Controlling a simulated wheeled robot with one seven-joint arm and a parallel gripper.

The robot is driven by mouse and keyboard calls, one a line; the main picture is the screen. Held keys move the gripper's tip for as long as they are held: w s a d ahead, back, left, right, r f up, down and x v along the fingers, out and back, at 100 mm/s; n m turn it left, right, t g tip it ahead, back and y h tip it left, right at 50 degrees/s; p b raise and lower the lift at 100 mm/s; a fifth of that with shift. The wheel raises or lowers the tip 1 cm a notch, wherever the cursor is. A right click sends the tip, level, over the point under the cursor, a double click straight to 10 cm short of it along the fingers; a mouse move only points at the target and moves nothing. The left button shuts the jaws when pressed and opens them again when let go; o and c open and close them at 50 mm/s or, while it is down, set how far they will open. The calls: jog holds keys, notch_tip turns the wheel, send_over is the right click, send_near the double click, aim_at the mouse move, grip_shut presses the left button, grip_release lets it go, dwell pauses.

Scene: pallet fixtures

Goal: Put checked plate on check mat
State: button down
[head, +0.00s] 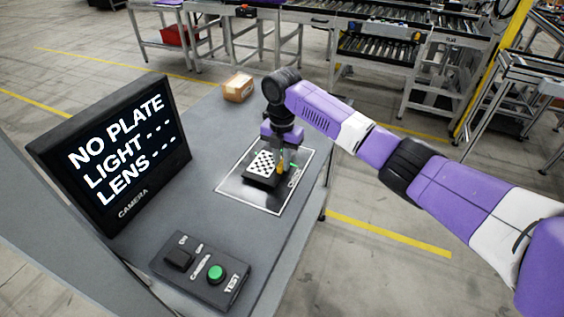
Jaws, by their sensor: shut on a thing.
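The checked plate (262,163) has a black and white checker pattern on top and a dark block-like base. It shows over the dark check mat (236,184), which has a white outline and partly hidden white lettering at its right side. My gripper (281,166) points down at the right edge of the plate and is shut on it. The fingertips are small and partly hidden. I cannot tell whether the plate's base touches the mat or hangs just above it.
A black monitor (112,155) on the left reads "NO PLATE, LIGHT ---, LENS ---". A control box (200,272) with a green button and a black switch sits at the front of the grey table (200,205). A cardboard box (238,88) stands at the back. Conveyors stand beyond.

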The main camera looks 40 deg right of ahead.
jog(key=shift+f, duration=0.45)
jog(key=shift+f, duration=0.15)
jog(key=c, duration=1.4)
grip_release()
jog(key=shift+o, duration=0.2)
notch_tip(320, 180, up, 12)
jog(key=b, duration=0.2)
jog(key=shift+r, duration=0.2)
jog(key=shift+w, duration=0.1)
